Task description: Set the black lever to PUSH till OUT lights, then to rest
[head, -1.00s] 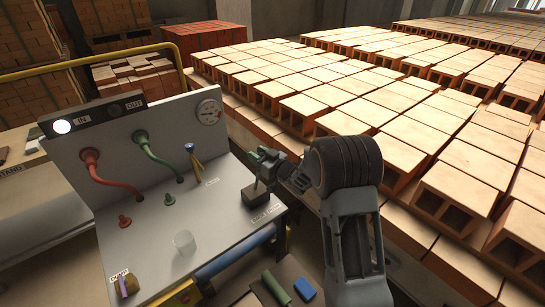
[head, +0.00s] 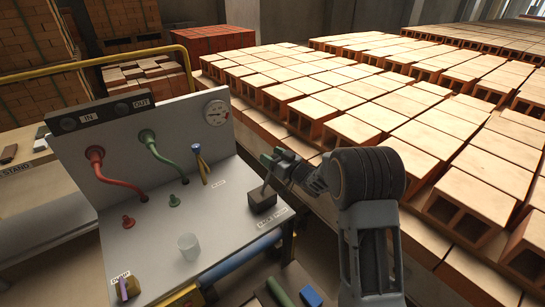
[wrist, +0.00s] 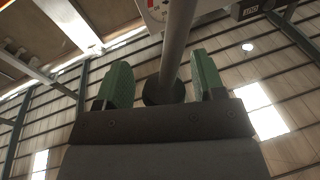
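The black lever's dark base block (head: 262,199) sits at the right edge of the grey bench, its thin shaft rising to my gripper. My gripper (head: 277,160) is at the lever's top. In the wrist view, the lever's grey shaft (wrist: 178,45) and dark round end lie between my two green fingers (wrist: 163,85). The fingers stand apart, with small gaps beside the lever. The IN lamp (head: 68,124) and the OUT lamp (head: 122,108) are both dark on the black sign bar. Small labels lie beside the lever base; its exact setting is hard to tell.
The bench panel holds a gauge (head: 216,112), a red hose (head: 118,180) and a green hose (head: 165,160). A clear cup (head: 189,246) and a DUMP knob (head: 128,287) are on the bench. Rows of hollow bricks (head: 400,130) fill the right side.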

